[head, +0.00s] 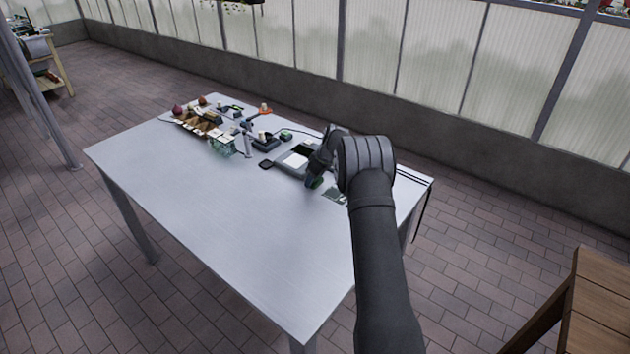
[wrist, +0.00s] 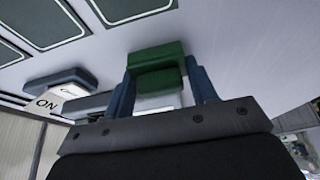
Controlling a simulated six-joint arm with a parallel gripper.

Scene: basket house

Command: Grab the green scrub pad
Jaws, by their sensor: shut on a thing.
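The green scrub pad (wrist: 157,67) is between the two blue-grey fingers of my gripper (wrist: 162,92) in the wrist view. Both fingers press on its sides, so my gripper is shut on it. In the head view my gripper (head: 314,183) is low over the right part of the table, and only a small bit of green shows at its tips. The arm hides part of that area. I cannot tell whether the pad touches the table.
The grey table (head: 200,200) is bare along its front and left. A grey tray (head: 294,160) lies beside my gripper. Several small items and a crate (head: 222,146) stand at the back left. A wooden bench (head: 590,310) is at the lower right.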

